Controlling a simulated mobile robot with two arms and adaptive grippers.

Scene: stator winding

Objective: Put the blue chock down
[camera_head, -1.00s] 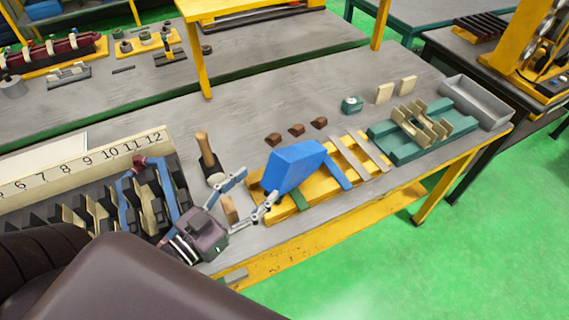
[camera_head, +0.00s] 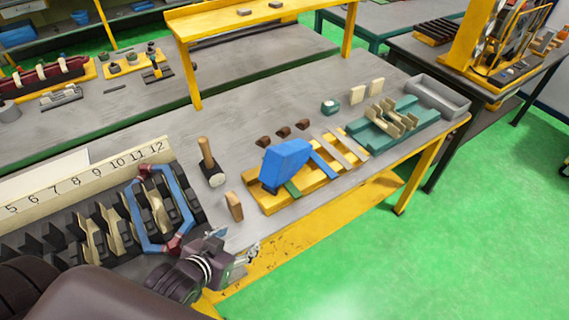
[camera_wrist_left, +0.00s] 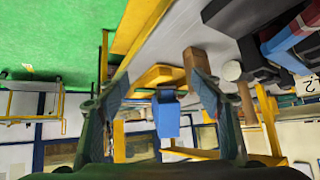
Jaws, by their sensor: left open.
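The blue chock (camera_head: 285,163) rests on the yellow slatted rack (camera_head: 330,183) on the grey bench. It sits at the rack's left end, and nothing holds it. My left gripper (camera_head: 243,246) is at the bench's front edge, in front of and apart from the chock. In the left wrist view its two fingers (camera_wrist_left: 158,84) are spread with nothing between them touching, and the blue chock (camera_wrist_left: 167,117) shows beyond them. My right gripper is not in view.
A tan wooden block (camera_head: 234,206) and a mallet (camera_head: 211,165) stand left of the rack. Several brown blocks (camera_head: 283,132) lie behind it. A green fixture (camera_head: 385,135) and grey tray (camera_head: 440,95) are to the right. The slotted stator with blue coil (camera_head: 135,205) is at left.

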